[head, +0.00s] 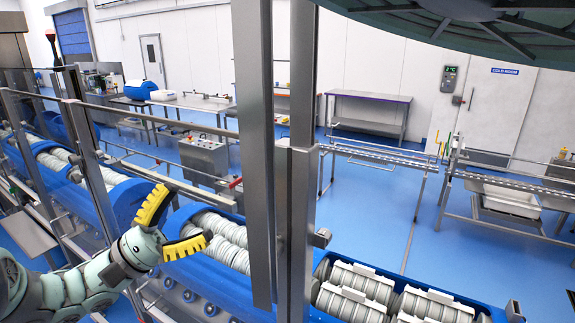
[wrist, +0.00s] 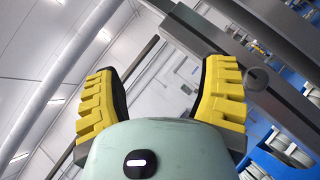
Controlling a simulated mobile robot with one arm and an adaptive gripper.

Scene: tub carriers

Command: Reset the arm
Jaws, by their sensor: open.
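My gripper (head: 182,228) is at the lower left in the head view, at the end of my pale green arm. Its two yellow ribbed fingers are spread apart with nothing between them. In the wrist view the same gripper (wrist: 165,95) shows both yellow fingers wide apart. The wrist camera looks up past them at the white wall, ceiling and steel posts. The gripper appears in front of a blue carrier (head: 222,285) holding white ribbed rolls (head: 218,240). I cannot tell its exact distance from the carrier.
Tall steel posts (head: 300,180) stand right of my gripper, and a steel frame (head: 95,160) stands behind it. More white rolls (head: 355,285) lie in a blue carrier at the lower right. Blue floor (head: 370,205) lies open beyond, before a steel table (head: 370,100).

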